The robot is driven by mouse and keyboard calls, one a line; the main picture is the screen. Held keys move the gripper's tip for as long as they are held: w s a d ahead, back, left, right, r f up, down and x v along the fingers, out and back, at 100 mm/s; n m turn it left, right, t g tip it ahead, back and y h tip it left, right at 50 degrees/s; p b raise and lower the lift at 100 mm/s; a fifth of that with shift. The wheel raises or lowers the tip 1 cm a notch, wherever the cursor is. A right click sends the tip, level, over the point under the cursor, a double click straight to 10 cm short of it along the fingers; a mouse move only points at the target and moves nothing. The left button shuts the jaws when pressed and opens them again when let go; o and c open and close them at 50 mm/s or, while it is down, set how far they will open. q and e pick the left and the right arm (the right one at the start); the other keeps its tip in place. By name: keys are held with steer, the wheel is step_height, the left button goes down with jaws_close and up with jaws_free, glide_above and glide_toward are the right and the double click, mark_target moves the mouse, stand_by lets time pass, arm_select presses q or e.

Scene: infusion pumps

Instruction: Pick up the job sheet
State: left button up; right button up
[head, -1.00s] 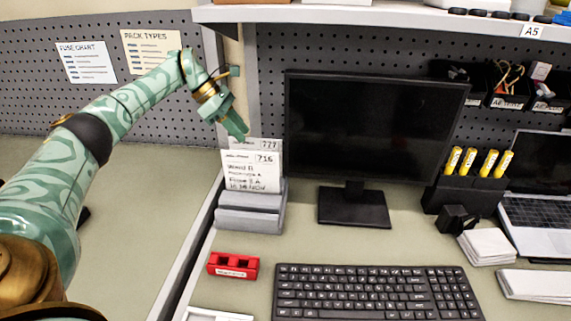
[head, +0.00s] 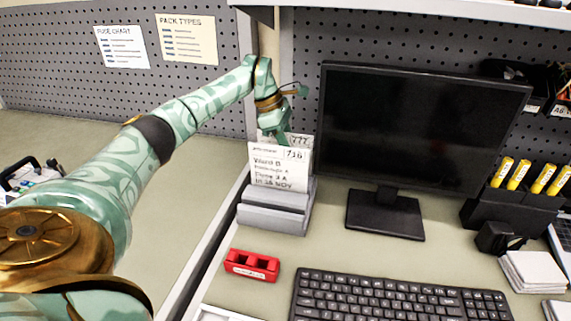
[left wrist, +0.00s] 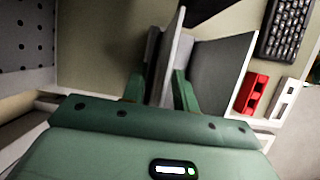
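Two white job sheets stand upright in a grey stepped holder (head: 270,219). The front sheet (head: 279,168) reads 716, Ward B, Pump 3 A; the rear sheet (head: 302,140) reads 777 and is mostly hidden behind it. My left gripper (head: 279,138) points down at the top edges of the sheets. In the left wrist view its two green fingers (left wrist: 158,92) are apart, with pale sheet edges (left wrist: 174,52) between them. I cannot tell whether the fingers touch a sheet. My right gripper is not in view.
A monitor (head: 420,135) stands close to the right of the holder. A red block (head: 252,265) and a keyboard (head: 395,298) lie in front. A divider edge (head: 220,230) runs left of the holder, with a pegboard (head: 60,70) behind.

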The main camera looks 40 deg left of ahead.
arm_select(q)
steer(key=shift+f, duration=0.25)
stand_by(0.6)
jaws_close()
